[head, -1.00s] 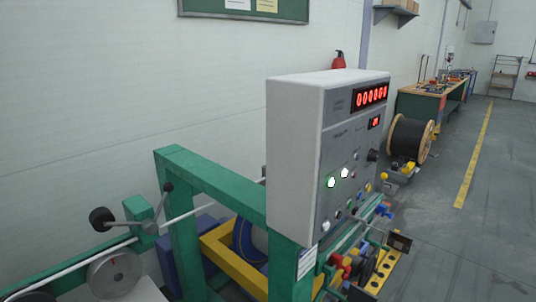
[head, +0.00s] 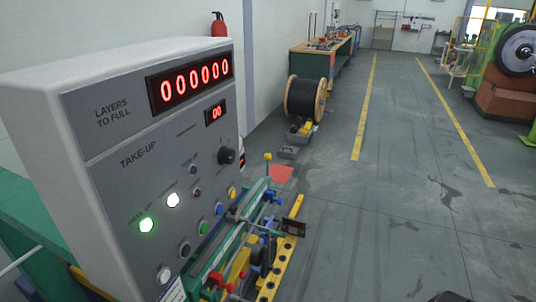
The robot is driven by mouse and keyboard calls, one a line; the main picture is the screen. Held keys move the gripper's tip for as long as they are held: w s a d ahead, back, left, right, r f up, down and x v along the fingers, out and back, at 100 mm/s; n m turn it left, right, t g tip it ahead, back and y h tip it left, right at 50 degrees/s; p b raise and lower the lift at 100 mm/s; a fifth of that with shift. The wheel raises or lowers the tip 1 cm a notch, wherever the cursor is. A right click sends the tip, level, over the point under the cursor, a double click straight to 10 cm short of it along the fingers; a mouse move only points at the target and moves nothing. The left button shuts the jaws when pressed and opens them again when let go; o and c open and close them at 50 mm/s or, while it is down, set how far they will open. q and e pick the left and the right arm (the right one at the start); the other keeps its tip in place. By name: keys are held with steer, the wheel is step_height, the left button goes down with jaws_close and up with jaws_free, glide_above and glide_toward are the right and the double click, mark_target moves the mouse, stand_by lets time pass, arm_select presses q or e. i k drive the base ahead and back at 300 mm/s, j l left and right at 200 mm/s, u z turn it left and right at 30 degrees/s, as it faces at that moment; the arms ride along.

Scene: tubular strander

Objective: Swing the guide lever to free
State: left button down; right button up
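No part labelled as the guide lever can be made out for certain. Below the take-up panel, a green traverse frame (head: 222,250) runs away from me, with small red and yellow handle-like parts (head: 238,264) at its near end. A dark flat plate (head: 294,227) sticks out to the right of it. A yellow-topped post (head: 267,157) stands at its far end. Which of these is the lever, and its position, I cannot tell. Neither of my grippers is in view.
The grey take-up control box (head: 150,150) fills the left, its counter (head: 190,82) showing zeros and two lamps lit. A yellow perforated bar (head: 282,255) lies beside the frame. A black cable reel (head: 305,97) and a workbench (head: 322,52) stand behind. The grey floor (head: 400,215) at right is mostly clear.

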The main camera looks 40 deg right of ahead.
mark_target(267, 156)
steer(key=i+l, duration=0.2)
steer(key=l, duration=0.25)
steer(key=i+l+u, duration=0.1)
steer(key=l, duration=0.4)
steer(key=i+l+u, duration=0.1)
steer(key=l, duration=0.35)
steer(key=i+l, duration=0.25)
steer(key=l, duration=0.25)
steer(key=i+l+u, duration=0.1)
steer(key=l, duration=0.4)
steer(key=i+l, duration=0.2)
steer(key=l, duration=0.3)
steer(key=i+l+u, duration=0.1)
steer(key=l, duration=0.4)
steer(key=i+l+u, duration=0.1)
steer(key=l, duration=0.4)
